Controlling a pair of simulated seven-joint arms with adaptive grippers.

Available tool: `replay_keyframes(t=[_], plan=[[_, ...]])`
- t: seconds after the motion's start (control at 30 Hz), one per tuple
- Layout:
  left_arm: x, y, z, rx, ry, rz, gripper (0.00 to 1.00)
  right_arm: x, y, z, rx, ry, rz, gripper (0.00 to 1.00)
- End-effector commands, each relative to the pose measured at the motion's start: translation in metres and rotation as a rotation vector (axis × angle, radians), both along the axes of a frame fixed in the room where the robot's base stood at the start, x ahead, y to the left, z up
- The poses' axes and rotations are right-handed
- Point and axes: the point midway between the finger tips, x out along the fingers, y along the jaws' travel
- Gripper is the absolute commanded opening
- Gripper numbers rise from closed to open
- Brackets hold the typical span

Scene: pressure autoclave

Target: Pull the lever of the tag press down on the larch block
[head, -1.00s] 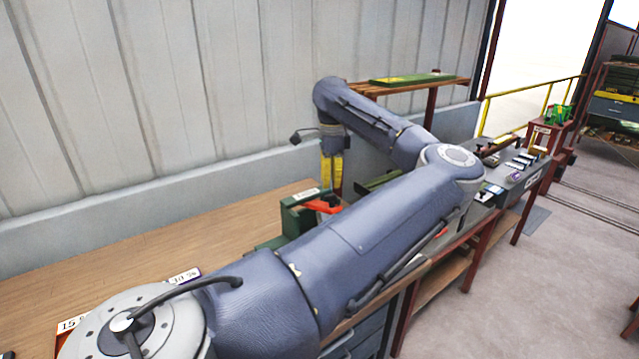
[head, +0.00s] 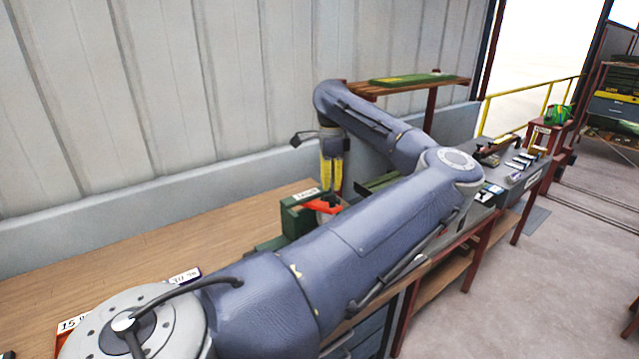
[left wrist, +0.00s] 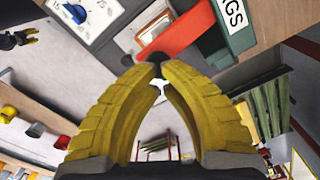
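The tag press is a green box with a white label (head: 300,212) on the wooden bench in the head view. Its red-orange lever (head: 322,206) sticks out to the right. In the left wrist view the lever (left wrist: 172,38) runs from the green body (left wrist: 240,30) toward a black knob (left wrist: 153,58). My left gripper (head: 332,192), with yellow fingers, points down just above the lever. Its fingertips (left wrist: 158,69) are drawn together close to the knob; contact is unclear. I cannot make out the larch block. My right gripper is not in view.
My left arm covers much of the bench. A wooden shelf (head: 450,82) with a green and yellow item stands behind. A grey bench (head: 520,168) with several small items lies to the right.

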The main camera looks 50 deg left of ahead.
Motion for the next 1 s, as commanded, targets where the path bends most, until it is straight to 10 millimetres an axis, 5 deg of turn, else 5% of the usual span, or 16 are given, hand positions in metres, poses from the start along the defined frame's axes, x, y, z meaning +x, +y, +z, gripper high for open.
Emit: replay_keyframes(t=[1.0], plan=[[-0.001,0.0,-0.044,0.001,0.003,0.001,0.0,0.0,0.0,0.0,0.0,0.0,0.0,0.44]])
